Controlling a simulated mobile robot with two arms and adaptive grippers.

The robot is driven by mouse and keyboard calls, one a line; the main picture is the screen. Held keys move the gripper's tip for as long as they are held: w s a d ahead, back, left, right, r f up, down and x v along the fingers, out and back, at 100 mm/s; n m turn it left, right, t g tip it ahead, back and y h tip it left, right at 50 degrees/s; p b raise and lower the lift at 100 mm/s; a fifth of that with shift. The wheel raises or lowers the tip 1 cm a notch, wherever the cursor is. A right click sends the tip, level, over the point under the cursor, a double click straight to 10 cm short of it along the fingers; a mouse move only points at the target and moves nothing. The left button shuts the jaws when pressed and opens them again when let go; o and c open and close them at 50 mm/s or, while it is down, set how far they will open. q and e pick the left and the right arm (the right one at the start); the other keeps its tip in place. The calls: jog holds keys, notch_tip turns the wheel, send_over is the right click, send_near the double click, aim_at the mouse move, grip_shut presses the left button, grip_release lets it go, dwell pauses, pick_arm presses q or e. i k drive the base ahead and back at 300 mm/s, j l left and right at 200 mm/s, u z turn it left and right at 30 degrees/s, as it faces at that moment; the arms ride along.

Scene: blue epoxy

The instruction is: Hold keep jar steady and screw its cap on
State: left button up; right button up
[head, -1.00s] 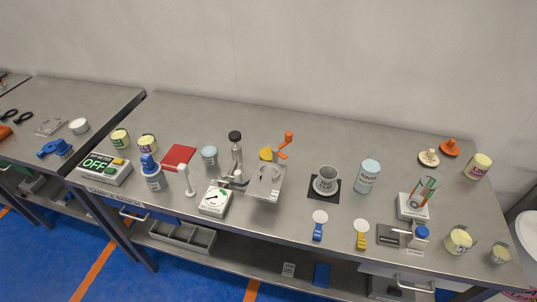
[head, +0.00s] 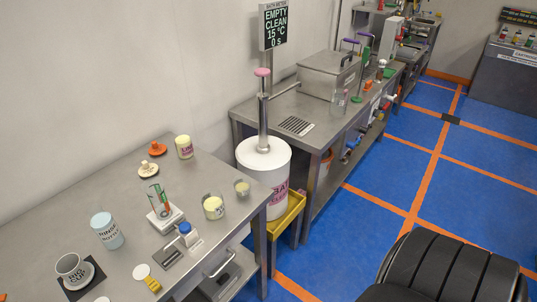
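I cannot make out a jar marked keep in the head view. A cream jar with a pink label (head: 184,147) stands at the back of the near bench, its wording too small to read surely. Beside it are an orange knobbed disc (head: 158,148) and a cream knobbed disc (head: 148,168); I cannot tell whether either is the jar's cap. A pale blue-topped rinse container (head: 107,231) stands upright further left. Two glass vessels with yellowish contents, a larger one (head: 213,206) and a smaller one (head: 242,188), stand near the right edge. Neither gripper is in view.
A white drum with a pump (head: 263,168) stands in a yellow tray (head: 289,220) between two benches. The far bench carries a steel tank (head: 328,75). A stand with coloured sticks (head: 164,218) and a big cup (head: 72,268) occupy the near bench. Blue floor (head: 345,235) is open.

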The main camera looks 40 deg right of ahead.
aim_at(213, 200)
jog(key=z, duration=0.85)
jog(key=k+j, duration=0.1)
jog(key=j, duration=0.2)
jog(key=k+j, duration=0.15)
jog(key=j, duration=0.2)
jog(key=k+j, duration=0.1)
jog(key=j, duration=0.2)
jog(key=k+j+u, duration=0.1)
jog(key=j, duration=0.2)
